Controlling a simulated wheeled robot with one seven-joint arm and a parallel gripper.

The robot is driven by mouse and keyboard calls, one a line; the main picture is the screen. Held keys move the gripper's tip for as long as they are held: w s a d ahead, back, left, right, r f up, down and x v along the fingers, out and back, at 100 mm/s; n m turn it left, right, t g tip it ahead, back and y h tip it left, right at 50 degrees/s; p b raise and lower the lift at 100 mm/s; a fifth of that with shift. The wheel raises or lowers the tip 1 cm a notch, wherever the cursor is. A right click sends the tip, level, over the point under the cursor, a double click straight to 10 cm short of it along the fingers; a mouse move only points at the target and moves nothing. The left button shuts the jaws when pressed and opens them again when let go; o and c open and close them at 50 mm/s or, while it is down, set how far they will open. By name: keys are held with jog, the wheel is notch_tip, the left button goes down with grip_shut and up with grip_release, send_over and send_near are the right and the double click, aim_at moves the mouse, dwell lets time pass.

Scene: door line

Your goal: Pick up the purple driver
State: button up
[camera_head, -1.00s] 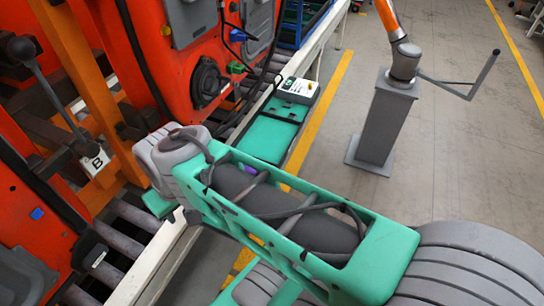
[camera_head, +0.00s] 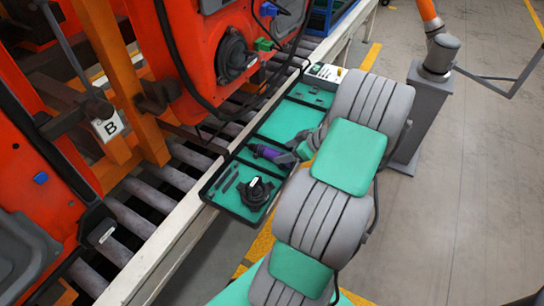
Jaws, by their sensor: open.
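The purple driver (camera_head: 270,153) lies in a teal tray with a black rim (camera_head: 238,210) beside the roller line. It has a purple body and a dark end at its left. My gripper (camera_head: 293,157) is at the right end of the driver, over the tray's right edge. It is open, but my own arm hides much of it and its fingertips are small in view. I cannot tell whether it touches the driver.
A black round part (camera_head: 256,190) and several small dark tools (camera_head: 228,181) lie in the same tray. An empty teal section (camera_head: 280,122) lies beyond. Orange door machinery (camera_head: 200,40) stands at left over rollers (camera_head: 165,175). A grey pedestal (camera_head: 412,140) stands at right.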

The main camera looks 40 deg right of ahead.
aim_at(278, 153)
jog(key=x, duration=0.5)
jog(key=shift+w+a+f+p, duration=0.1)
jog(key=shift+w+p, duration=0.2)
jog(key=shift+w, duration=0.1)
grip_shut()
dwell(0.5)
